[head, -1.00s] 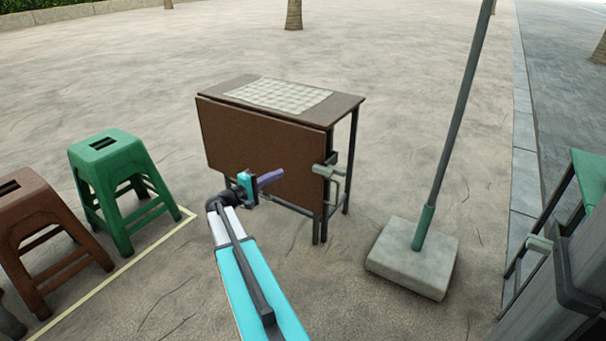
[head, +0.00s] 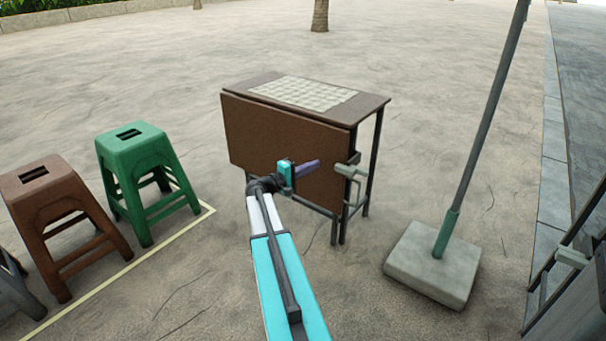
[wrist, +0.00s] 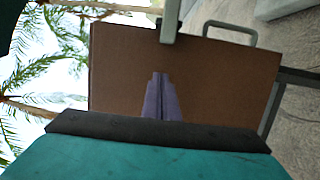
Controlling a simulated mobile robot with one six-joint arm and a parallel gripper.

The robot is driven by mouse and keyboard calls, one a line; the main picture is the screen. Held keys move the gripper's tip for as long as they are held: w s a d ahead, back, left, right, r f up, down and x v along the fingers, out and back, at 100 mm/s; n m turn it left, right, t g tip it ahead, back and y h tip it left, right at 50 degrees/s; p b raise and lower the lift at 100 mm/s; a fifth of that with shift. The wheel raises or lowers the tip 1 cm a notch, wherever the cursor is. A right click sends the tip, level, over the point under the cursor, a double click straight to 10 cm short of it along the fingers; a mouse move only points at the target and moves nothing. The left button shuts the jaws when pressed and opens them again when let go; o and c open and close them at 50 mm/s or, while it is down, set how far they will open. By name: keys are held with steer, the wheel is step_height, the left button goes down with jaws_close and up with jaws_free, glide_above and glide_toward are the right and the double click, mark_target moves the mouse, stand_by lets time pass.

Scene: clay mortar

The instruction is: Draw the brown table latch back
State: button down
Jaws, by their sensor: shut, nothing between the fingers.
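The brown folding table (head: 285,150) stands ahead with its front leaf hanging down. It has a checkered board pattern on top. The pale grey-green latch (head: 349,171) sits at the right edge of the hanging leaf, with a handle loop below it. In the wrist view the latch (wrist: 170,22) lies over the top edge of the brown leaf (wrist: 215,85), and a handle loop (wrist: 230,30) shows beside it. My gripper (head: 316,163) is shut and empty, in front of the leaf and left of the latch, apart from it. Its purple fingers (wrist: 160,78) point toward the latch.
A green stool (head: 140,165) and a brown stool (head: 55,205) stand at the left along a yellow ground line. A pole in a concrete base (head: 435,265) stands right of the table. A dark structure with a pale handle (head: 570,257) is at the far right. Paving between is open.

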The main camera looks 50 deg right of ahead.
mark_target(345, 170)
steer(key=x, duration=0.2)
steer(key=shift+s+d+b, duration=0.15)
steer(key=shift+d+b, duration=0.2)
steer(key=shift+d, duration=0.05)
steer(key=shift+s+a, duration=0.15)
steer(key=shift+s, duration=0.2)
steer(key=shift+s+b, duration=0.7)
steer(key=shift+s, duration=0.85)
